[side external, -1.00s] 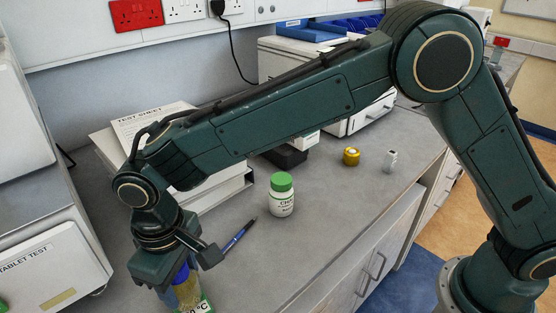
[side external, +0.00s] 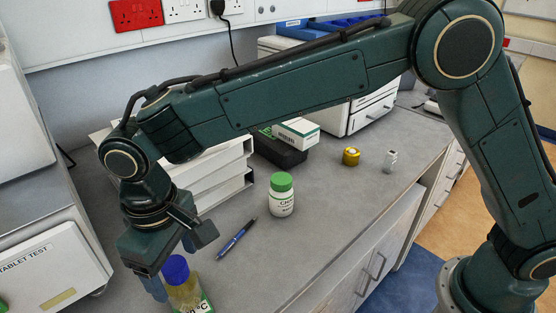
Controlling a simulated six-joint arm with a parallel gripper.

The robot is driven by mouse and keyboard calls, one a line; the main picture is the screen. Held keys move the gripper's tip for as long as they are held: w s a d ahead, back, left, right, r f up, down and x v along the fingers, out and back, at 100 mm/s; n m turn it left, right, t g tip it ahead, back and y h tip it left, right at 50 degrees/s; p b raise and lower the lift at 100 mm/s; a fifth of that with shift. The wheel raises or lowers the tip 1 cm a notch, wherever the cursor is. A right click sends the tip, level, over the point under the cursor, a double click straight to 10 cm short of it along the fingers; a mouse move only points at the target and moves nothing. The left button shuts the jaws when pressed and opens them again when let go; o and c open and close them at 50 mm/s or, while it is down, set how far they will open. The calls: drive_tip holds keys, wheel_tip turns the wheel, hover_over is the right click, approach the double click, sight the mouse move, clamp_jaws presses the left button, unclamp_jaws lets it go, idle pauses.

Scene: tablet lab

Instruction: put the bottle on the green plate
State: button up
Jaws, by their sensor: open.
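A clear bottle (side external: 184,291) with a blue cap and yellowish contents stands at the bottom edge of the side view, its base cut off or hidden. A green and white patch with "°C" lettering (side external: 207,303) shows at its lower right. It may be part of the green plate; how the bottle rests on it is not clear. My gripper (side external: 171,258) is open just above and around the cap, one finger to its left and one to its upper right, without a visible hold.
Stacked white binders (side external: 222,178), a black tray (side external: 278,152), a yellow pot (side external: 351,156) and a small grey block (side external: 391,160) stand farther back.

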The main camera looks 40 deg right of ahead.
wheel_tip(320, 180, up, 8)
drive_tip(key=shift+f, duration=0.15)
idle(0.7)
drive_tip(key=shift+d+r, duration=0.2)
drive_tip(key=shift+r, duration=0.1)
drive_tip(key=s+d+r+m+t, duration=0.1)
drive_tip(key=d+r, duration=0.2)
drive_tip(key=d, duration=0.5)
drive_tip(key=s+d+r+m+t+y, duration=0.1)
drive_tip(key=s+d+r, duration=0.15)
drive_tip(key=d, duration=0.55)
drive_tip(key=s+d+r+m+t, duration=0.1)
drive_tip(key=d+r, duration=0.2)
drive_tip(key=d, duration=0.5)
drive_tip(key=s+d+f+m+t+h, duration=0.1)
drive_tip(key=s+d+f+m+t, duration=0.1)
drive_tip(key=s+d, duration=1.2)
wheel_tip(320, 180, down, 3)
drive_tip(key=shift+s+r+m+t, duration=0.1)
drive_tip(key=shift+s+m+t, duration=0.2)
drive_tip(key=shift+m, duration=0.3)
